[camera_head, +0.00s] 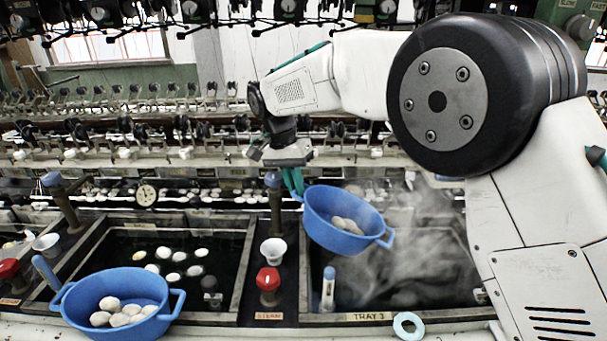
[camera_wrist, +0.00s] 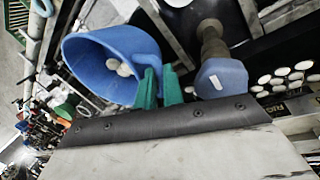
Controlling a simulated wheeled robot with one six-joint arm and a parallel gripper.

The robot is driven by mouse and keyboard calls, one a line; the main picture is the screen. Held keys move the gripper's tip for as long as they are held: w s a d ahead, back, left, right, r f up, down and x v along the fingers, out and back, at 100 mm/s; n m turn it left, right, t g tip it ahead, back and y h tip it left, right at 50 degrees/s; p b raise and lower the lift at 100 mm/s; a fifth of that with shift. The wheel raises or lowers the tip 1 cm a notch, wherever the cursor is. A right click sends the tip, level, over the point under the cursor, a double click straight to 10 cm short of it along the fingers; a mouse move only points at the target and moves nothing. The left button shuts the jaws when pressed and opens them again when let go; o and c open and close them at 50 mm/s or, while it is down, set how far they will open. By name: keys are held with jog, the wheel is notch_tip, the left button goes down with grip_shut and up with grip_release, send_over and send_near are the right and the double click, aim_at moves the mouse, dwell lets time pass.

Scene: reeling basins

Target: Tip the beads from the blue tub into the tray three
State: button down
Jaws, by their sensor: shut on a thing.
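A blue tub (camera_head: 340,238) hangs in the air over tray three (camera_head: 440,314), the dark steaming basin at the right with a "TRAY 3" label. The tub is tilted, its right side lower. A few pale rounded beads (camera_head: 347,225) lie inside it; they also show in the wrist view (camera_wrist: 124,69). My gripper (camera_head: 293,182) is shut on the tub's left handle. In the wrist view its green fingers (camera_wrist: 160,86) are at the rim of the tub (camera_wrist: 90,55). Steam hides much of the basin's inside.
Another blue tub (camera_head: 118,292) with several pale pieces stands at front left. A blue-topped post (camera_head: 274,181) stands close left of my gripper. A white cup (camera_head: 272,250), a red knob (camera_head: 268,279) and a pale ring (camera_head: 408,326) are near the trays.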

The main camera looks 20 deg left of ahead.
jog(key=shift+s+d+r+t+y, duration=0.75)
jog(key=shift+d+r+y, duration=1.8)
jog(key=shift+d+y, duration=1.5)
jog(key=shift+s+d+r+t+y, duration=0.75)
jog(key=shift+d+r+y, duration=1.75)
jog(key=shift+d+y, duration=1.5)
jog(key=s+d+t+y, duration=0.1)
jog(key=d+y, duration=0.4)
jog(key=d, duration=0.8)
jog(key=shift+s+t, duration=0.3)
jog(key=shift+s, duration=0.3)
jog(key=shift+f, duration=0.1)
